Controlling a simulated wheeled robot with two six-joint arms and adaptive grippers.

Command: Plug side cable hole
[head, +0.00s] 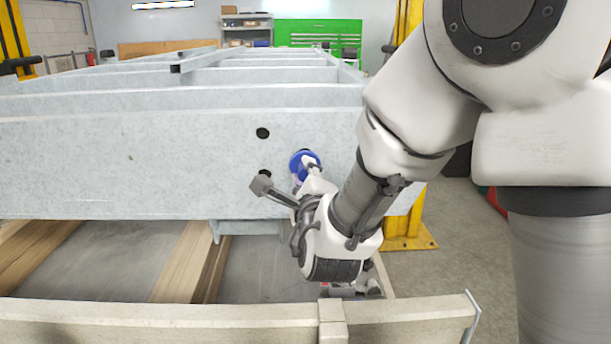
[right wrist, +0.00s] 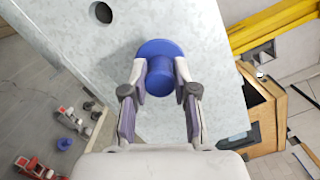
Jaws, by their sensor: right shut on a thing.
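The grey galvanised trailer frame (head: 130,150) spans the head view. Its front side beam has a dark round upper hole (head: 262,133) and a lower hole (head: 265,173) partly hidden by my wrist camera. My right gripper (head: 301,180) is shut on a blue plug (head: 305,160), to the right of both holes. In the right wrist view the blue plug (right wrist: 160,78) sits between both fingertips, its wide flange towards the beam face (right wrist: 205,55). One hole (right wrist: 103,12) shows there at upper left. I cannot tell whether the plug touches the beam. My left gripper is out of view.
A pale wooden rail (head: 160,320) runs along the front, with wooden beams (head: 190,262) under the frame. Yellow posts (head: 404,222) stand behind. In the right wrist view, red-and-white items (right wrist: 35,168) and a second blue piece (right wrist: 64,143) lie at lower left.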

